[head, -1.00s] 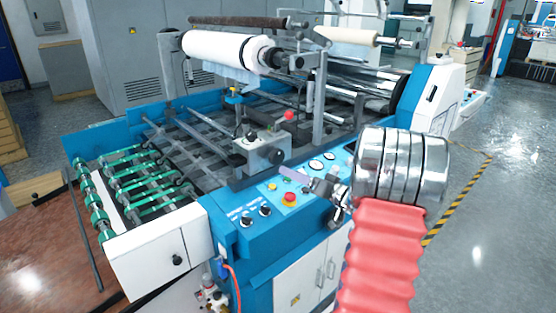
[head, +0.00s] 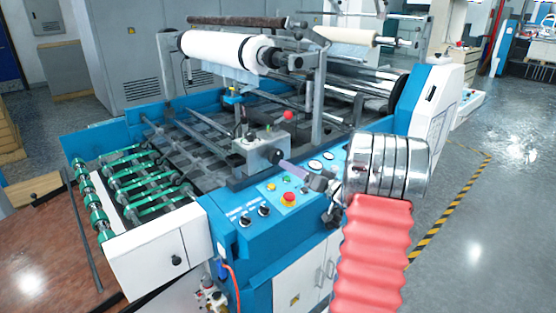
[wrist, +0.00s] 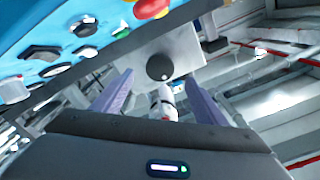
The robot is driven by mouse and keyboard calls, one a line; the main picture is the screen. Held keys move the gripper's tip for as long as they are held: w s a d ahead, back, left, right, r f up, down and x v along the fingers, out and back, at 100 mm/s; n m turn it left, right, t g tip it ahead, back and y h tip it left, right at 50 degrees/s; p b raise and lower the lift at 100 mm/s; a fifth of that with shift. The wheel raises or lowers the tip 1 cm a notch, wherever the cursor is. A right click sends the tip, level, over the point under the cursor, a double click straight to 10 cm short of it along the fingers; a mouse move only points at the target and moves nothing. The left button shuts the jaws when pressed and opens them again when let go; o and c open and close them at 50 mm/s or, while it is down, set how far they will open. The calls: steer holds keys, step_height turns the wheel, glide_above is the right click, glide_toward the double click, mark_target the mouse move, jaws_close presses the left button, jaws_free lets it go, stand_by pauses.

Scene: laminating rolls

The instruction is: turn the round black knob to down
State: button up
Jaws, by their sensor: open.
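The round black knob (wrist: 160,67) faces me on a pale grey box in the wrist view, between and beyond my fingertips. A small light mark shows near its lower edge; I cannot tell which way it is set. In the head view the knob (head: 276,157) sits on the front of the grey box (head: 250,152), above the blue panel. My gripper (wrist: 158,88) is open, with one purple finger on either side of the knob in the picture and nothing between them. In the head view my gripper (head: 290,167) is close to the knob; I see no clear contact.
The blue panel (head: 235,240) has black knobs (head: 245,221), coloured buttons and a red emergency button (head: 289,199) below my gripper. A white roll (head: 215,48) hangs further back. Open floor lies at the right.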

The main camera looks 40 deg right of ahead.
mark_target(278, 159)
steer(key=w, duration=0.9)
steer(key=shift+a, duration=0.1)
steer(key=c, duration=0.9)
steer(key=shift+d, duration=0.2)
steer(key=shift+c, duration=0.6)
steer(key=shift+a, duration=0.1)
